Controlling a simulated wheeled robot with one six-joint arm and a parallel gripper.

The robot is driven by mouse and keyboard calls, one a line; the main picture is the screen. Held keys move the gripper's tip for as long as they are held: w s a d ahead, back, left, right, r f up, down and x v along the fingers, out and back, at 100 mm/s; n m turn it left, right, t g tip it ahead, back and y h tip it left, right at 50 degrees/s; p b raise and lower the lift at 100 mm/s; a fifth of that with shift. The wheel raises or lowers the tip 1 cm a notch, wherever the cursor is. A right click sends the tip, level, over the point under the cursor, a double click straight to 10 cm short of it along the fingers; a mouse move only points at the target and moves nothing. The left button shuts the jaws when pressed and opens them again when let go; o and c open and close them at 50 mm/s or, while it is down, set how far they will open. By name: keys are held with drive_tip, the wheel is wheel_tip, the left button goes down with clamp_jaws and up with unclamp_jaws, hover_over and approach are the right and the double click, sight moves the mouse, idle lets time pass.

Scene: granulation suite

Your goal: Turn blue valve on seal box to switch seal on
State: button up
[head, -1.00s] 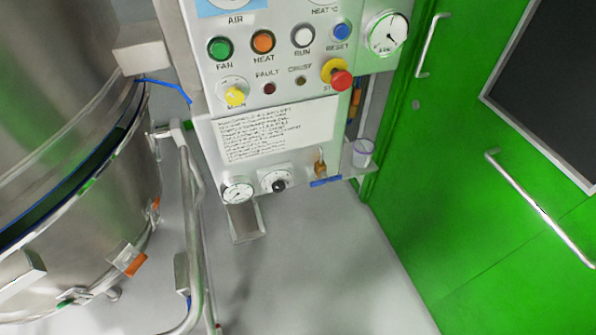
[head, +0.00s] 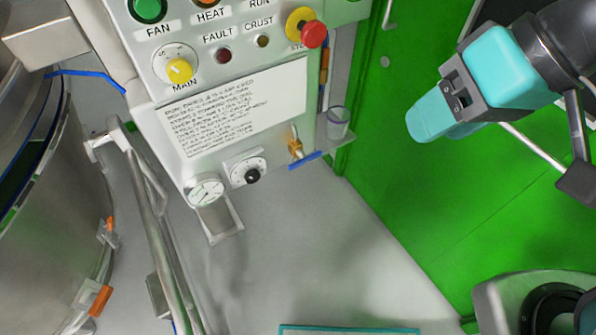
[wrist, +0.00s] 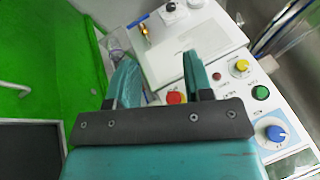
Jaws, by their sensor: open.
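The blue valve handle (head: 305,161) is a flat lever below a brass fitting (head: 295,144) at the lower right corner of the white seal box (head: 178,152). The lever lies roughly along the box's bottom edge. My gripper (head: 428,118), with teal fingers, is to the right of the valve in the head view, in front of the green door and apart from the box. In the wrist view my gripper (wrist: 160,68) is open and empty, its fingers pointing toward the panel.
A pressure gauge (head: 206,190) and a black-knobbed dial (head: 246,170) sit on the box's lower edge. A clear cup (head: 338,122) is just right of the valve. A red stop button (head: 313,34) is above. A steel vessel (head: 40,225) and rail stand left. Floor below is clear.

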drive_tip(key=w+a+f+m+t+y+b, duration=0.1)
drive_tip(key=w+a+f+m+t+b, duration=0.2)
drive_tip(key=f+b, duration=1.05)
drive_tip(key=w+f+m+t+y+b, duration=0.1)
drive_tip(key=w+f+m+t+b, duration=0.3)
drive_tip(key=f+b, duration=0.9)
drive_tip(key=m+t+y+b, duration=0.3)
drive_tip(key=m+t+b, duration=0.45)
drive_tip(key=b, duration=0.65)
approach(307, 162)
drive_tip(key=r+m+g, duration=0.1)
drive_tip(key=r+g, duration=0.1)
drive_tip(key=shift+t, duration=0.25)
drive_tip(key=p+x, duration=0.8)
drive_tip(key=x, duration=0.1)
drive_tip(key=shift+w+f+p, duration=0.15)
drive_tip(key=shift+w+p, duration=0.05)
drive_tip(key=shift+p, duration=0.1)
drive_tip(key=shift+w+a+f+p, duration=0.25)
drive_tip(key=shift+w+a+p, duration=0.1)
drive_tip(key=shift+w+p, duration=0.2)
clamp_jaws()
